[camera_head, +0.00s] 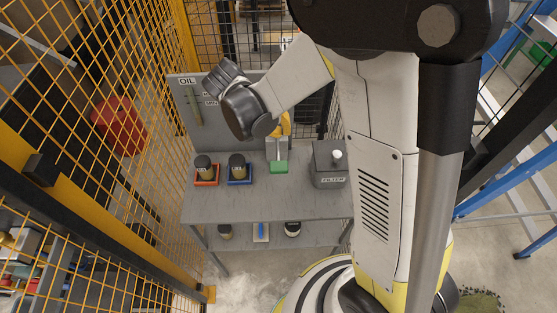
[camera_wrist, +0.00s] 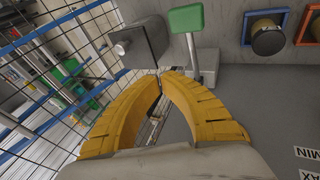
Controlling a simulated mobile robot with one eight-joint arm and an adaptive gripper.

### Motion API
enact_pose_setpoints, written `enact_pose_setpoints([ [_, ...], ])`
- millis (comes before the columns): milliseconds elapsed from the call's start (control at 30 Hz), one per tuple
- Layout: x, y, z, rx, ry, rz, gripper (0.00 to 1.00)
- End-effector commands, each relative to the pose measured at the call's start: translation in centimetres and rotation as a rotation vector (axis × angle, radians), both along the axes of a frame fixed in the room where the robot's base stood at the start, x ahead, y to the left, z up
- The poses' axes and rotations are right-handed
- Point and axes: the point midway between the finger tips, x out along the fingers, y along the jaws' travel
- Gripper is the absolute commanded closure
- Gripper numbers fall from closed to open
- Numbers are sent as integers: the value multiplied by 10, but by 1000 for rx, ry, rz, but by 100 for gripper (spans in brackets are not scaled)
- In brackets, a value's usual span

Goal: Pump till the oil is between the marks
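The oil gauge (camera_head: 194,104) is a narrow upright tube on the grey back panel under an OIL label. The MIN label shows, but my arm covers part of the panel and I cannot read the oil level. The pump lever has a green pad (camera_head: 278,167) and a pale stem; the pad also shows at the top of the wrist view (camera_wrist: 185,18). My gripper (camera_wrist: 162,76) has yellow fingers with their tips together and nothing visible between them. In the head view my gripper (camera_head: 285,125) is just behind the lever, partly hidden by my wrist. I cannot tell whether it touches the lever.
A grey box with a knob (camera_head: 330,165) stands right of the lever. Dark-topped jars stand in an orange tray (camera_head: 206,183) and a blue tray (camera_head: 240,181) at left. The bench front (camera_head: 265,207) is clear. Yellow mesh fencing (camera_head: 110,210) runs along the left.

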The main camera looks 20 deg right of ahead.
Motion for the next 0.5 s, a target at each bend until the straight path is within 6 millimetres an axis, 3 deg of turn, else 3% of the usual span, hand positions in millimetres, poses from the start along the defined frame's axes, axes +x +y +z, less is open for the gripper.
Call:
enact_pose_setpoints([
  [333,-9,3,-53,0,1,1,100],
  [500,-12,4,-69,0,0,0,100],
])
